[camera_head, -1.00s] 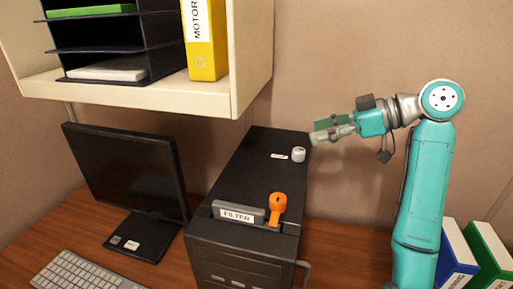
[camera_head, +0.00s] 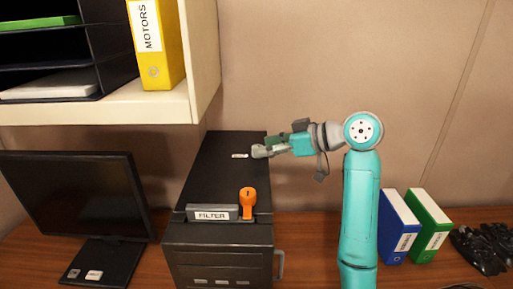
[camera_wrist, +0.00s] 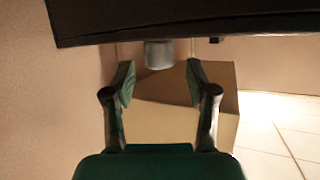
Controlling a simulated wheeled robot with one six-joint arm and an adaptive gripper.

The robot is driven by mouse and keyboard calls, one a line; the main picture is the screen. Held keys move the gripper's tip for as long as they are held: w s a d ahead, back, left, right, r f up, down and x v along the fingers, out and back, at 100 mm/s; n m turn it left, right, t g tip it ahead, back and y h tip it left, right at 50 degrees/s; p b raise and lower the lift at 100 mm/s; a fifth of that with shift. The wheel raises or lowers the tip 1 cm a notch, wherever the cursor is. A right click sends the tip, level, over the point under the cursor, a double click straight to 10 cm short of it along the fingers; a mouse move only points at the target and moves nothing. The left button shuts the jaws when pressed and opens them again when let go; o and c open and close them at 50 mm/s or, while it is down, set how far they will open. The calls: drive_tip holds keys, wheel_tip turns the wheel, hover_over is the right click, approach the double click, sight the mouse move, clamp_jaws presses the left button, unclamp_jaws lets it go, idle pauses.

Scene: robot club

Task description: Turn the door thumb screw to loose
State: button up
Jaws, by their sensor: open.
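The thumb screw is a small grey round knob (camera_head: 259,151) on the top of the black computer case (camera_head: 228,171), just right of a small white label. In the wrist view the grey knob (camera_wrist: 159,55) sticks out from the dark case edge (camera_wrist: 200,22). My gripper (camera_head: 272,150) is at the case's right side, reaching in from the right at the knob. In the wrist view my gripper (camera_wrist: 160,80) is open, with one finger on each side and the knob centred just beyond the gap. I cannot tell whether a finger touches it.
An orange lever (camera_head: 248,203) stands beside a grey filter handle (camera_head: 212,213) at the case's front. A monitor (camera_head: 75,205) is to the left. A shelf with a yellow binder (camera_head: 156,42) hangs above left. Blue (camera_head: 397,228) and green (camera_head: 428,225) binders stand right of my arm.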

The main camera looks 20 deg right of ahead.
drive_tip(key=shift+x, duration=1.55)
clamp_jaws()
